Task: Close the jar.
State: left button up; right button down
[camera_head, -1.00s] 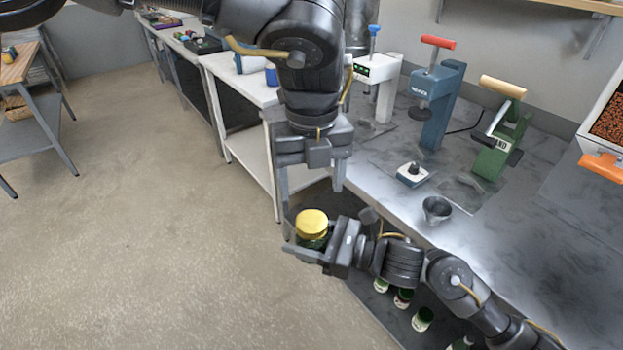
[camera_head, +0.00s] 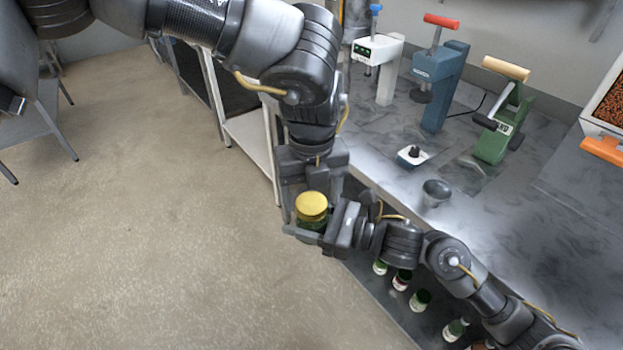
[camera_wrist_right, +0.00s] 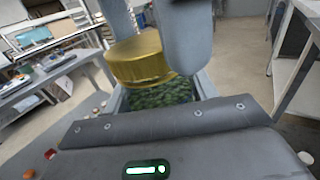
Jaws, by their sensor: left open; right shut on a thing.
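The jar (camera_head: 309,222) is clear with green contents and has a round gold lid (camera_head: 312,204) on top. In the right wrist view the lid (camera_wrist_right: 138,60) sits over the mouth of the jar (camera_wrist_right: 160,94); I cannot tell whether it is tight. My right gripper (camera_head: 312,230) is shut around the jar's body and holds it upright in front of the bench. My left gripper (camera_head: 311,193) points down from above, open, with its fingers on either side of the lid. In the right wrist view its fingers (camera_wrist_right: 152,28) flank the lid; contact is unclear.
The grey workbench (camera_head: 385,185) carries a blue press (camera_head: 436,85), a green press (camera_head: 503,120), a white press (camera_head: 385,75) and a metal cup (camera_head: 436,192). Several small jars (camera_head: 420,299) stand on a lower shelf.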

pick_arm(q)
jog(key=shift+f, duration=0.25)
jog(key=shift+c, duration=0.4)
jog(key=c, duration=0.9)
jog(key=o, duration=1.1)
jog(key=shift+o, duration=0.2)
notch_tip(320, 180, up, 12)
